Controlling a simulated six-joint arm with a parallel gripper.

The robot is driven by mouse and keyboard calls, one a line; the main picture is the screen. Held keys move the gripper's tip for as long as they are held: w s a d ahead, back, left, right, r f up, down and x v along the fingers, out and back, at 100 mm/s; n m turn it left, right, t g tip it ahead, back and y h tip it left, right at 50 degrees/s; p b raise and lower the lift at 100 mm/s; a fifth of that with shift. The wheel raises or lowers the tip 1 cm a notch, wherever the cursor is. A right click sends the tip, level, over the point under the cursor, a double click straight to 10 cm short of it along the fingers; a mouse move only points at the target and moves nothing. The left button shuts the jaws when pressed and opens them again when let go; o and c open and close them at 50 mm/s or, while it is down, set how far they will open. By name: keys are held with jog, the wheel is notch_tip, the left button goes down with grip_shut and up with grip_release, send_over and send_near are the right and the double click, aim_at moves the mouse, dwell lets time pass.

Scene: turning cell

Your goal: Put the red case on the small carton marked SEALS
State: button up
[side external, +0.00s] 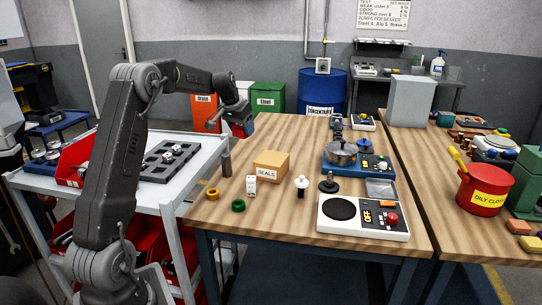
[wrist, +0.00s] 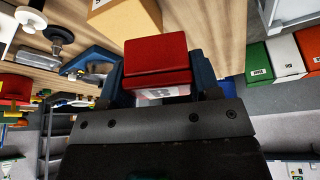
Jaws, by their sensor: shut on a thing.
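The red case (wrist: 156,58) is between the two blue fingers of my gripper (wrist: 160,78) in the wrist view, and the gripper is shut on it. In the side view my gripper (side external: 243,124) is in the air near the table's far left edge, behind the carton and apart from it; only a little red of the case shows there. The small tan carton marked SEALS (side external: 271,165) stands on the wooden table with nothing on its top. Part of the carton (wrist: 126,18) also shows at the top of the wrist view.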

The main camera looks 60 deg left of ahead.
send_over(273, 160)
jog(key=s, duration=0.1)
jog(key=f, duration=0.5)
jog(key=shift+s+d+f, duration=0.2)
jog(key=shift+d+f, duration=0.05)
jog(key=shift+f, duration=2.1)
jog(key=shift+f, duration=0.1)
jog(key=o, duration=1)
